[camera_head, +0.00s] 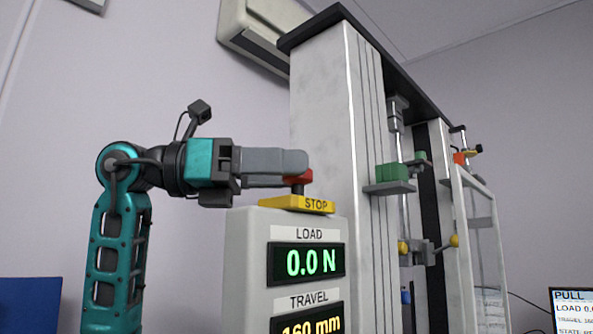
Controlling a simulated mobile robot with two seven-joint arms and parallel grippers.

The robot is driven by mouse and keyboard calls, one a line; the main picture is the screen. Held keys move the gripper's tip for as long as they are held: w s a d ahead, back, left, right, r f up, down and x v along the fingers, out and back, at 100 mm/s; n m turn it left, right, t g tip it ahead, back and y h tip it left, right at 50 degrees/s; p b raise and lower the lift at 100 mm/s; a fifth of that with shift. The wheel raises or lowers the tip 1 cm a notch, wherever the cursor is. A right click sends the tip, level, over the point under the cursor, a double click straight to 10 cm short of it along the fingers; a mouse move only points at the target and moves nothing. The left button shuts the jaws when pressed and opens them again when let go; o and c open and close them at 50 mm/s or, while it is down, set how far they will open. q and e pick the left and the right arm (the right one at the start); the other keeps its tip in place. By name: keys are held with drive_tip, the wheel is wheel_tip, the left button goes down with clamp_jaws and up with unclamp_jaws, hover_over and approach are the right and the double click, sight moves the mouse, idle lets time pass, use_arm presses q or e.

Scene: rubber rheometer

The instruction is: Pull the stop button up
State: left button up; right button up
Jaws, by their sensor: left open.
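The red stop button (299,178) stands on a dark stem above a yellow base marked STOP (298,204), on top of the grey control box (245,250). My left gripper (297,163) reaches in from the left at the height of the button. Its grey fingers are open, and the near finger covers part of the red cap. I cannot tell whether the fingers touch the cap. My right gripper is not in view.
The box's displays read LOAD 0.0 N (306,263) and TRAVEL 160 mm. The tall white machine column (325,110) rises close behind the button. Green clamps (393,173) and a clear guard door (480,240) are to the right. Free room lies above the box's left side.

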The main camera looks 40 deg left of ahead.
use_arm(q)
drive_tip(key=v, duration=1.1)
drive_tip(key=shift+b, duration=0.4)
